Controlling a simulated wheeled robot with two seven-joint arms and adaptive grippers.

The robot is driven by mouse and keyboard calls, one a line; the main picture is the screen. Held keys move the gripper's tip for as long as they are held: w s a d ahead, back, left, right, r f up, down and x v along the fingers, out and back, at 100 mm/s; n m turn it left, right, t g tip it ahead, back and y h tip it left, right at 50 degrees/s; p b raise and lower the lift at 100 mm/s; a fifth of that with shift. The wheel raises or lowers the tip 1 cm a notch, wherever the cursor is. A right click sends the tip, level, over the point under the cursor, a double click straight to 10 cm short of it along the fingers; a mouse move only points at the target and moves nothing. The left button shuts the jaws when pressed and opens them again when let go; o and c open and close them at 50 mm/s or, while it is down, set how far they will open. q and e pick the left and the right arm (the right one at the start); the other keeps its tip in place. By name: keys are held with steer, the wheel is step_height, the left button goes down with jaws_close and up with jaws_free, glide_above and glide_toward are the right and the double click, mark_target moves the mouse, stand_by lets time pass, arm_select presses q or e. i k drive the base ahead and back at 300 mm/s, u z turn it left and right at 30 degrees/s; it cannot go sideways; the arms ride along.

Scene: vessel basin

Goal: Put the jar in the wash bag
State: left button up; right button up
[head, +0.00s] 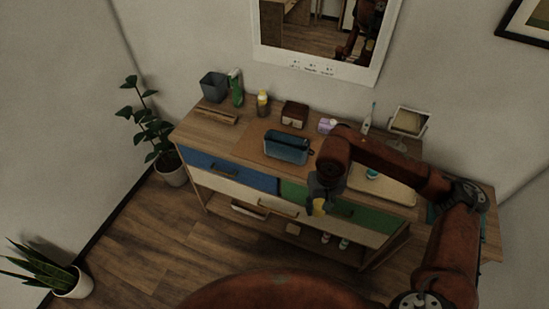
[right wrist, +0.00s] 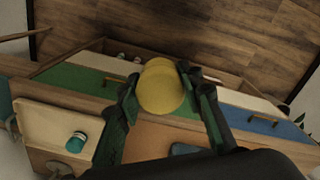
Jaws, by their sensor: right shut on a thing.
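The wash bag (head: 288,148) is a blue pouch standing on a tan mat on the dresser top; a blue corner of it shows in the right wrist view (right wrist: 190,149). My right gripper (head: 318,199) is shut on a yellow jar (head: 319,208), holding it in front of the dresser's front edge, to the right of and nearer than the bag. In the right wrist view the round yellow jar (right wrist: 163,90) sits between the two fingers. The bag's inside is too small to tell. My left gripper is not in view.
A cream tray (head: 396,193) with a teal-lidded container (head: 372,174) lies to the right. A brown box (head: 294,114), yellow bottle (head: 262,103), green bottle (head: 236,88), grey bin (head: 214,87) and purple item (head: 327,126) stand along the back. The mat (head: 252,146) has bare room left of the bag.

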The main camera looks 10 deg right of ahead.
mark_target(280, 153)
steer(key=u, duration=0.55)
steer(key=i, duration=1.25)
steer(key=z, duration=0.55)
